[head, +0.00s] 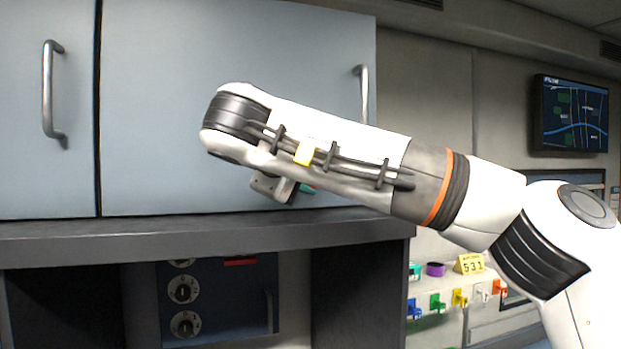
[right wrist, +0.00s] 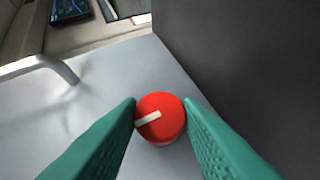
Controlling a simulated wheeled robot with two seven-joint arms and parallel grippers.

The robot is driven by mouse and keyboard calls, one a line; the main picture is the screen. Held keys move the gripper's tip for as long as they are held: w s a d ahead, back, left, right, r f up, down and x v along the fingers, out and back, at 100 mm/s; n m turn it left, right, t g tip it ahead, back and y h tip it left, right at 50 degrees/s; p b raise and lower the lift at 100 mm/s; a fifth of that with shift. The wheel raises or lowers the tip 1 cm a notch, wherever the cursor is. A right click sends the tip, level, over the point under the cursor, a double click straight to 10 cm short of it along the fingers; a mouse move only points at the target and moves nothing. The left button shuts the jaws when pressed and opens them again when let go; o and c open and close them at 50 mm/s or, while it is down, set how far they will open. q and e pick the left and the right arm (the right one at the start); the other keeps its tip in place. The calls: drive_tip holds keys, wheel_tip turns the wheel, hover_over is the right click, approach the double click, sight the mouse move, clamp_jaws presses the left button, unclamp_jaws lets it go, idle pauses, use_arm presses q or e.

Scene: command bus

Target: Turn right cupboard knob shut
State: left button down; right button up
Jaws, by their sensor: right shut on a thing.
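The red round knob (right wrist: 160,119) with a white pointer line shows in the right wrist view, on the grey-blue cupboard door (right wrist: 90,130). Its line slants, lower at the left end. My right gripper (right wrist: 160,112) is shut on it, one green finger on each side. In the head view my right arm reaches across the right cupboard door (head: 160,110); a bit of the right gripper (head: 285,190) shows below the forearm, and the knob is hidden there. My left gripper is in neither view.
Metal handles stand out on the left door (head: 50,95) and the right door (head: 364,95). A dark ledge (head: 200,240) runs below the doors, above a panel with dials (head: 185,290). Coloured hooks (head: 440,302) and a yellow number card (head: 470,263) are at the lower right.

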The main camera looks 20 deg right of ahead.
idle(0.3)
drive_tip(key=o, duration=1)
drive_tip(key=shift+a, duration=0.1)
drive_tip(key=shift+s, duration=0.1)
drive_tip(key=shift+s+a+b, duration=0.35)
drive_tip(key=shift+b, duration=0.15)
drive_tip(key=b+v, duration=0.4)
drive_tip(key=v, duration=0.7)
drive_tip(key=shift+r, duration=0.15)
